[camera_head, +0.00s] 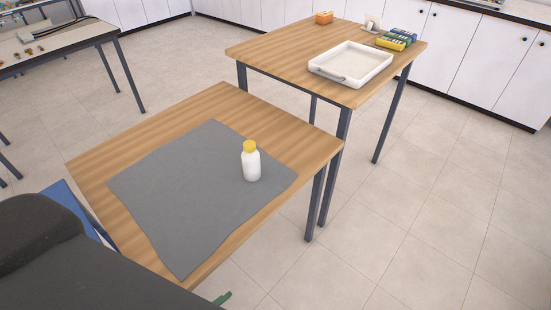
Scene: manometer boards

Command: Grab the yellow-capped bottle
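A white bottle with a yellow cap (251,163) stands upright on a grey mat (185,200). The mat lies on the near wooden table (225,98), and the bottle is toward the mat's right side. Neither of my grippers shows in the head view. Nothing is touching the bottle.
A second wooden table (275,55) stands behind, bearing a white tray (318,70), an orange block (323,17) and yellow, green and blue boxes (396,40). White cabinets line the back. The floor at the right is clear. The mat around the bottle is empty.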

